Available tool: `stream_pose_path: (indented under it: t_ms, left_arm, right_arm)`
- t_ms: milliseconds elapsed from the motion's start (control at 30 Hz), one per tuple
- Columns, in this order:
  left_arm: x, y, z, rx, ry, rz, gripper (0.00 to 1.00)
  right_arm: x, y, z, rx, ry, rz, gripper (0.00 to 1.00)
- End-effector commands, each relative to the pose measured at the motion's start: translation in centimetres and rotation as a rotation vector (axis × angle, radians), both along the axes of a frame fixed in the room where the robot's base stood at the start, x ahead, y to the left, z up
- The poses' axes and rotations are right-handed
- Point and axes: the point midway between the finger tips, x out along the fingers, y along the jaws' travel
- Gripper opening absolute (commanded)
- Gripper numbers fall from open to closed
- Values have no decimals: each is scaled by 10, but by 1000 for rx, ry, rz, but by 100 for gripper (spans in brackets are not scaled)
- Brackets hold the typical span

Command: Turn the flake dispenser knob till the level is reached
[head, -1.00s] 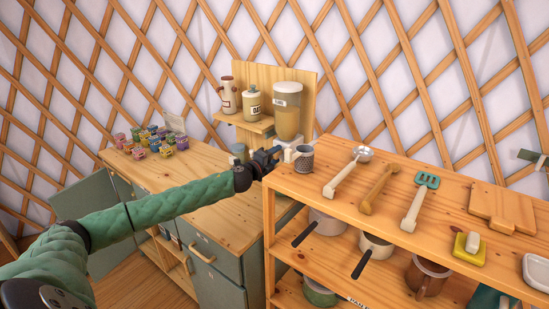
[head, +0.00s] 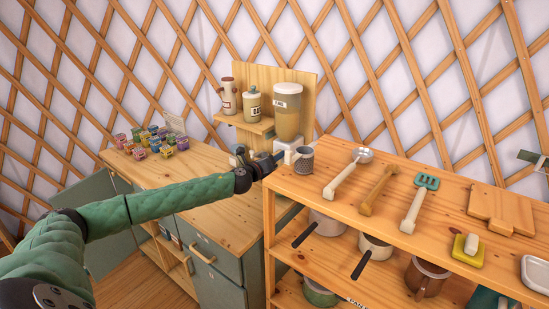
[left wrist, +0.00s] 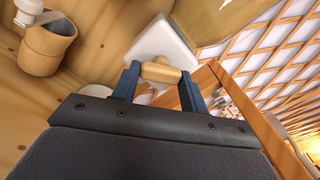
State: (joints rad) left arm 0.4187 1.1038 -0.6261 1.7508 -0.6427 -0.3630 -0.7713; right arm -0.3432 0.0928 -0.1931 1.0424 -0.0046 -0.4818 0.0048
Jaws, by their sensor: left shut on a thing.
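The flake dispenser (head: 287,112), a tall amber container with a pale label, stands against a wooden backboard above a white base (head: 286,145). My left gripper (head: 274,159) is at its lower front. In the left wrist view, a short light-wood knob (left wrist: 160,72) on the white housing (left wrist: 160,42) sits between the two blue fingers of the left gripper (left wrist: 158,85), which is shut on it. The knob's markings and exact angle are not readable. A grey speckled cup (head: 303,160) stands just right of the gripper. The flake level in it is hidden. My right gripper is not in view.
A jar (head: 252,104) and a bottle (head: 228,96) stand on the small wall shelf. The right shelf unit (head: 335,200) holds utensils close to the gripper. The counter's front is clear.

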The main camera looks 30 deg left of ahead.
Motion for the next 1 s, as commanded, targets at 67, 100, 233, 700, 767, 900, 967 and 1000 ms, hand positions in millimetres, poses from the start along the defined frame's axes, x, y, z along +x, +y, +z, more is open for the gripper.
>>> stream_pose_path:
  t_ms: [67, 100, 233, 700, 767, 900, 967, 1000]
  left_arm:
    - [-1, -1, -4, 24, 2, -3, 21]
    - [-1, -1, -4, 35, 1, -3, 21]
    - [-1, -1, -5, 57, 1, -3, 21]
    - [-1, -2, -6, 67, 1, -3, 46]
    - [-1, -2, -6, 67, 1, -3, 57]
    - [-1, -1, -4, 67, -1, -1, 65]
    - [-1, -1, -3, 67, -1, -1, 65]
    - [-1, -1, -3, 67, -2, -1, 65]
  right_arm:
    - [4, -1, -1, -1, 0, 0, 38]
    - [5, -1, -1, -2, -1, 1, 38]
    - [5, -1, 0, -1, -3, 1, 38]
    - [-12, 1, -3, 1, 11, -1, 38]
    - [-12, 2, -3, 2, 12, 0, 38]
    - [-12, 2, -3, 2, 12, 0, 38]
    - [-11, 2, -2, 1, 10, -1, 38]
    - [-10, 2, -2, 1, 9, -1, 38]
